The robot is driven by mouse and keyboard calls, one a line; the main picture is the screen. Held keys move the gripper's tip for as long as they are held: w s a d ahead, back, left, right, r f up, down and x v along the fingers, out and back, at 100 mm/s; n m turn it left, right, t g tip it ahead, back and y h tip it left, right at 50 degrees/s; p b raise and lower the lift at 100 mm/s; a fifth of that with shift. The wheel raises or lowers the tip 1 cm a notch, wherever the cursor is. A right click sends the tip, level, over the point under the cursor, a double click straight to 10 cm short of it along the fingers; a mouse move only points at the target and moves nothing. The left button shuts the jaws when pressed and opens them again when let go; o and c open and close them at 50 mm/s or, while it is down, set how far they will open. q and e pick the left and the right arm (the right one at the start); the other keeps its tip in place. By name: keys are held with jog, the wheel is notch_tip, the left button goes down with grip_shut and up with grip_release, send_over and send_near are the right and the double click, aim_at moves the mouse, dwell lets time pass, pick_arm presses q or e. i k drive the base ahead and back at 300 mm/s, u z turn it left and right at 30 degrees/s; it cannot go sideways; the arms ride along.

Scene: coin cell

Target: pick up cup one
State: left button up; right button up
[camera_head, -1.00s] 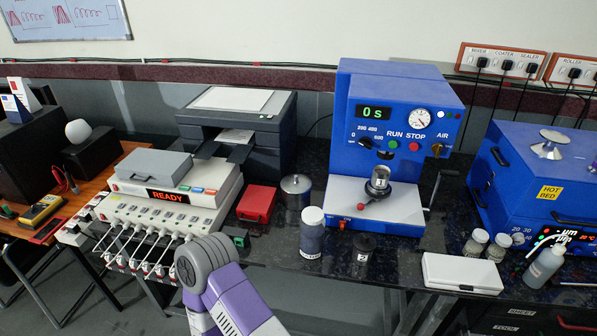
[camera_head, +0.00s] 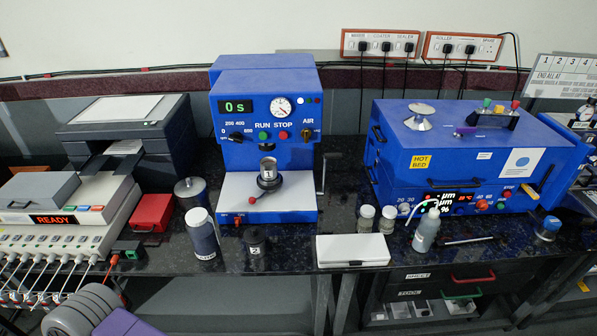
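Cup one (camera_head: 268,172), a small metallic cup with a mark that looks like a 1, stands upright on the dark round holder of the blue mixer-like machine (camera_head: 265,83), whose display reads 0 s. A dark cup marked 2 (camera_head: 254,246) stands on the bench in front of that machine. A purple and grey part of my arm shows at the lower left corner. Neither gripper's fingers are in view, and nothing of mine touches either cup.
A dark, white-capped bottle (camera_head: 203,236) and a metal canister (camera_head: 190,193) stand left of the machine. A white case (camera_head: 352,251) lies at the front edge, with small jars (camera_head: 366,218) behind it. A blue hot-bed machine (camera_head: 470,150) fills the right.

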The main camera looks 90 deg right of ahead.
aim_at(267, 164)
jog(key=k, duration=0.4)
jog(key=z, duration=0.8)
